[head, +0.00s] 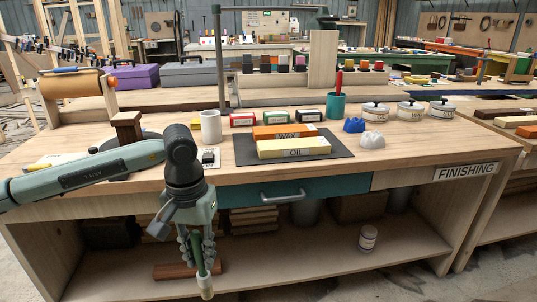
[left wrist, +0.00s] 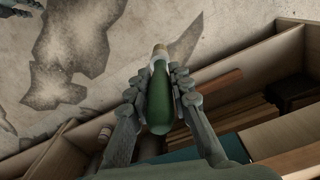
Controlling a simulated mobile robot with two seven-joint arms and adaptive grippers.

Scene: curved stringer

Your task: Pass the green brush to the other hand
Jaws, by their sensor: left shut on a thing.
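My left gripper (head: 197,256) hangs fingers down in front of the finishing bench. It is shut on the green brush (head: 201,268), whose pale end (head: 207,293) points down below the fingertips. In the left wrist view the green brush (left wrist: 159,98) lies between the two fingers of the left gripper (left wrist: 160,84), with its pale end away from the palm. My right gripper does not show in the head view. A grey-green jointed part (left wrist: 22,7) at the top left corner of the left wrist view may belong to it, but it is cut off.
The finishing bench (head: 420,181) holds a dark mat (head: 248,155) with an orange and a yellow box, a white mug (head: 211,127), a teal cup (head: 336,106) and several white tins. A teal drawer (head: 335,187) and a lower shelf (head: 330,252) lie behind the gripper.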

